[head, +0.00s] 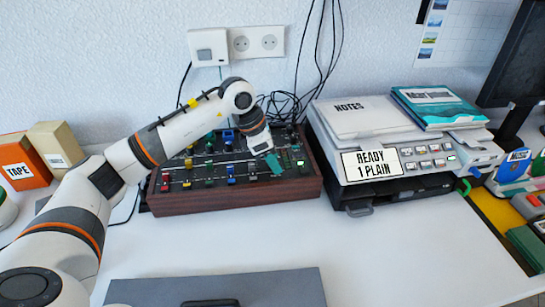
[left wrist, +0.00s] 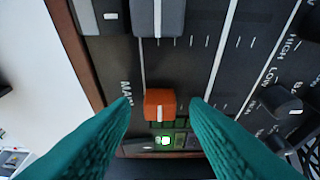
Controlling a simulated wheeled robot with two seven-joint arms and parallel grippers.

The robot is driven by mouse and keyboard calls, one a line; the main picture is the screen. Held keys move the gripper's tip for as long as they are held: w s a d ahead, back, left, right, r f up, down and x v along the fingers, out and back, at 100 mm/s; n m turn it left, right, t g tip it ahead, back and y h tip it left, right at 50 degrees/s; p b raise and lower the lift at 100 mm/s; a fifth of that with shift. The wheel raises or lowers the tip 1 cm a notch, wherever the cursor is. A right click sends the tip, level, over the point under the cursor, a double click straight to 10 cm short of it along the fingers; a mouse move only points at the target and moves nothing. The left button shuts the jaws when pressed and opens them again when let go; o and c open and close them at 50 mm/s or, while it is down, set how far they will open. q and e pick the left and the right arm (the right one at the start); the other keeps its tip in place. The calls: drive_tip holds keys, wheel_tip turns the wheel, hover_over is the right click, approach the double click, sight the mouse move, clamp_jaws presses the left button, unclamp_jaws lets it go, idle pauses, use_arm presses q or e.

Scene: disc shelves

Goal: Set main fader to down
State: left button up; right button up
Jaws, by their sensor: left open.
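The mixing console (head: 235,196), a dark panel in a brown wooden case, stands on the white desk. My left gripper (head: 276,163) is over its right part, teal fingers pointing down. In the left wrist view the open fingers (left wrist: 160,101) are spread on either side of an orange cap (left wrist: 160,106) with a white stripe, with gaps on both sides. A larger grey cap (left wrist: 158,18) with a white stripe is above it. A label beginning "MA" (left wrist: 127,95) runs beside them, partly covered by a finger. I cannot tell which cap is the main fader.
A lit green indicator (left wrist: 165,140) is below the orange cap. Dark knobs (left wrist: 283,100) lie to the right. A printer (head: 385,150) stands close right of the console, cables behind it. Orange tape box (head: 22,165) is at left. The desk front (head: 400,250) is mostly clear.

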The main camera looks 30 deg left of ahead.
use_arm(q)
drive_tip(key=shift+a+r, duration=0.1)
drive_tip(key=shift+r, duration=0.15)
drive_tip(key=v, duration=1.1)
drive_tip(key=shift+r+p, duration=0.25)
drive_tip(key=shift+p, duration=0.1)
use_arm(e)
drive_tip(key=s, duration=0.1)
drive_tip(key=s+f, duration=0.1)
drive_tip(key=shift+s+d+f, duration=0.2)
drive_tip(key=shift+s+f, duration=0.05)
drive_tip(key=shift+s, duration=0.15)
drive_tip(key=shift+w, duration=0.2)
